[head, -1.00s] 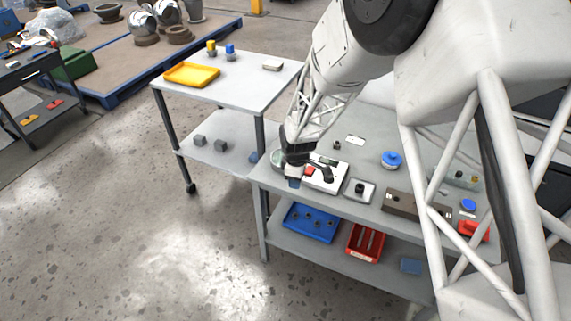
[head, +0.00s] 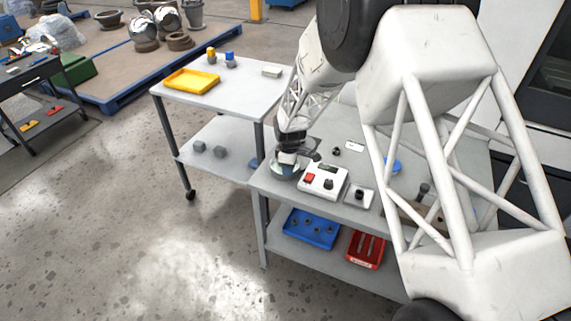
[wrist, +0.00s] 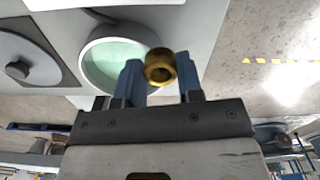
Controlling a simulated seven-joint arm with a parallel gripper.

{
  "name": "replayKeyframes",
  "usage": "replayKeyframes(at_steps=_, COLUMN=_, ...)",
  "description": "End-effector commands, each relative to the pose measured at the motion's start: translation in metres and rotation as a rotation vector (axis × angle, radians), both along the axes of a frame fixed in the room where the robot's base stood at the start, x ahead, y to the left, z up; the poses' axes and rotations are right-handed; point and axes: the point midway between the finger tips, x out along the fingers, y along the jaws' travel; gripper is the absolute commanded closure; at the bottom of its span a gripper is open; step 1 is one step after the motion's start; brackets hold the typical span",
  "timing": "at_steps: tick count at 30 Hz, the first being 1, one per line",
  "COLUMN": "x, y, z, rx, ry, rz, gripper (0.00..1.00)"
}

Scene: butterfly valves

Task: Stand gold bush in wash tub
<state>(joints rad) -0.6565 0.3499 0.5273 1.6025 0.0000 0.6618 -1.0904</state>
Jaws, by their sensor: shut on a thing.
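The gold bush (wrist: 160,67) is a short brass-coloured ring with a dark hole, held between the two blue fingers of my gripper (wrist: 161,78) in the wrist view. My gripper is shut on it. The wash tub (wrist: 88,62) is a round, pale-rimmed vessel with greenish liquid, just left of the bush and partly covered by the left finger. In the head view the wash tub (head: 284,172) stands at the bench's left end, with my gripper (head: 290,158) close above it. The bush cannot be made out there.
A white box with a red button (head: 321,182) stands right of the tub, and a small plate with a dark knob (head: 358,197) lies beyond it. A trolley (head: 240,98) with a yellow tray (head: 192,80) is left of the bench. The bench's left edge is close to the tub.

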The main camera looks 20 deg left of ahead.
Motion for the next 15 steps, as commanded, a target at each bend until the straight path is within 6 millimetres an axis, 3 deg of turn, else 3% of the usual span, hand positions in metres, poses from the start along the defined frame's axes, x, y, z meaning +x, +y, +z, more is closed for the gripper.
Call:
replayKeyframes(at_steps=7, x=0.028, y=0.021, z=-0.003, rx=0.000, ry=-0.001, rz=0.000, gripper=0.91)
replayKeyframes(at_steps=15, x=0.042, y=0.031, z=-0.004, rx=0.000, ry=0.000, rz=0.000, gripper=0.91)
